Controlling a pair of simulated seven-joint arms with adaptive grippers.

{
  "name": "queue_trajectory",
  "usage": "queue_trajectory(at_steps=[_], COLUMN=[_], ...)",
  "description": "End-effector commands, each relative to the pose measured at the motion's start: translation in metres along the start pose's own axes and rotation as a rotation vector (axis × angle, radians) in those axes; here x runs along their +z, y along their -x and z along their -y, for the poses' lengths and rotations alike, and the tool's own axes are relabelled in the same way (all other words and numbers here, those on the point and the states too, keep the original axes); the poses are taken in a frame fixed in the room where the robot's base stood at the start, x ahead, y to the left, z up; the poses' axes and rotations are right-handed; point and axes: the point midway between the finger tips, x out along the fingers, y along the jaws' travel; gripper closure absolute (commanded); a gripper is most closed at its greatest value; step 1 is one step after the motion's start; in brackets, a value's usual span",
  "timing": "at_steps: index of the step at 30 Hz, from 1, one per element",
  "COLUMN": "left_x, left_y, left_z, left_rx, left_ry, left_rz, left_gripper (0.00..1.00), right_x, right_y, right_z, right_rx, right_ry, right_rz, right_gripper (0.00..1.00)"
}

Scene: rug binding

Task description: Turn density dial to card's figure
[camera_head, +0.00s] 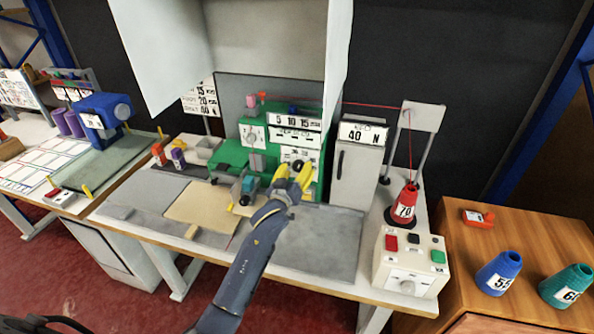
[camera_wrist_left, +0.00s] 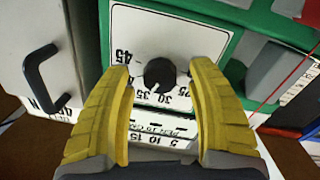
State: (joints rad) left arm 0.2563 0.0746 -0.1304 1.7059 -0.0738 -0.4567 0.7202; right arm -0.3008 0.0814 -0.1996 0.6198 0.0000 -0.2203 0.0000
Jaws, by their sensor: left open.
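The density dial is a black knob (camera_wrist_left: 159,75) on a white panel with printed figures, including 45, 35 and 30, on the green machine (camera_head: 232,148). A white mark on the knob's lower side lies near 30 and 35; its exact reading is unclear. My left gripper (camera_head: 293,172) is open in front of the panel. In the left wrist view its yellow fingers (camera_wrist_left: 161,80) stand on either side of the knob, with visible gaps. The card (camera_head: 200,99) behind the machine shows 15, 20 and 40, with labels too small to read surely. My right gripper is not in view.
A grey cabinet (camera_head: 356,165) marked 40 N stands right of the machine. A red thread cone (camera_head: 404,203) and a white control box (camera_head: 408,266) with buttons are farther right. Grey hood panels (camera_head: 230,40) hang above. The grey mat (camera_head: 322,245) is clear in front.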

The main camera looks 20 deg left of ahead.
Motion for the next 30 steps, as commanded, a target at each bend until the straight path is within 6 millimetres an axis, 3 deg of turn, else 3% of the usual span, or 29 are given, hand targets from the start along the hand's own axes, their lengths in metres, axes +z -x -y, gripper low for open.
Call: queue_trajectory(at_steps=[2, 17, 30], left_x=[0.0, 0.0002, 0.0006], left_y=[0.0001, 0.0004, 0.0003], left_z=[0.0001, 0.0003, 0.0005], left_rx=[0.0, -0.001, -0.002], left_ry=[0.0, 0.0, -0.052], left_rz=[0.0, 0.0, 0.004], left_gripper=[0.42, 1.0, 1.0], right_x=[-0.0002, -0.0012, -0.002], right_y=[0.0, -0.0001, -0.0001], right_z=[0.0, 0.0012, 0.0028], right_rx=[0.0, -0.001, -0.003], right_ry=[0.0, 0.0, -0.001], right_rz=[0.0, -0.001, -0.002], right_gripper=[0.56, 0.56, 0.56])
